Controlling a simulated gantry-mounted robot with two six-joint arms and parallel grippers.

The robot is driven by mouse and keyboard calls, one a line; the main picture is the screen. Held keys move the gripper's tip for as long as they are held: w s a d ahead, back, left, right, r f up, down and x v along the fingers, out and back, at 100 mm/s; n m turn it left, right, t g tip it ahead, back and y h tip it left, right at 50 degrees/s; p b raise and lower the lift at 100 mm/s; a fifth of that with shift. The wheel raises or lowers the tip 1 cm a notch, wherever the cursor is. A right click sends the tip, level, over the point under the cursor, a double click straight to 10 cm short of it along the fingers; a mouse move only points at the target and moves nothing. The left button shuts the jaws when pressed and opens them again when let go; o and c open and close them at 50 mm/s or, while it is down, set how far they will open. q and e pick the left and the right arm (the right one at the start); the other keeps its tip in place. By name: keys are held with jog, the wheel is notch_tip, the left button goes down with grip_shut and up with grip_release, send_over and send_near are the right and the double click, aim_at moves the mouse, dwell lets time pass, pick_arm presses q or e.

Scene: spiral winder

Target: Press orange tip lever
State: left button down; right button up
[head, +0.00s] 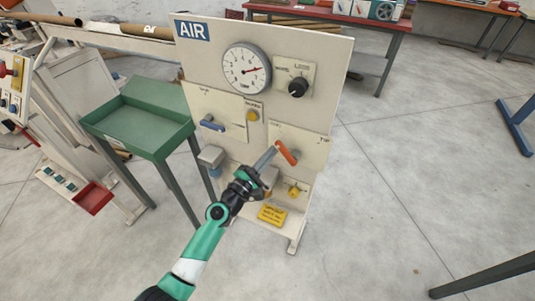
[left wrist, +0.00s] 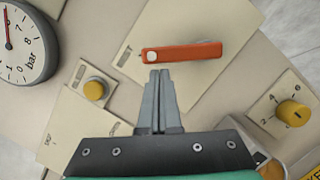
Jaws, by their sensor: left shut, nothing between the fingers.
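The orange tip lever (head: 286,153) is on the lower right plate of the cream AIR panel (head: 305,50). In the left wrist view the lever (left wrist: 190,51) lies nearly level, with a pale round pivot at its left end. My left gripper (head: 275,148) is shut and empty, its fingertips close to the lever. In the left wrist view the shut fingertips (left wrist: 159,72) sit just below the lever's pivot end. I cannot tell whether they touch it. My right gripper is not in view.
The panel also carries a gauge (head: 246,68), a black knob (head: 298,87), a blue lever (head: 212,125), a yellow button (head: 252,115) and a yellow knob (head: 294,190). A green tray table (head: 140,125) stands to the left. The floor at right is mostly clear.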

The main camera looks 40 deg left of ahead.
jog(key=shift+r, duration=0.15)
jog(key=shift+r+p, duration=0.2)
jog(key=shift+p, duration=0.2)
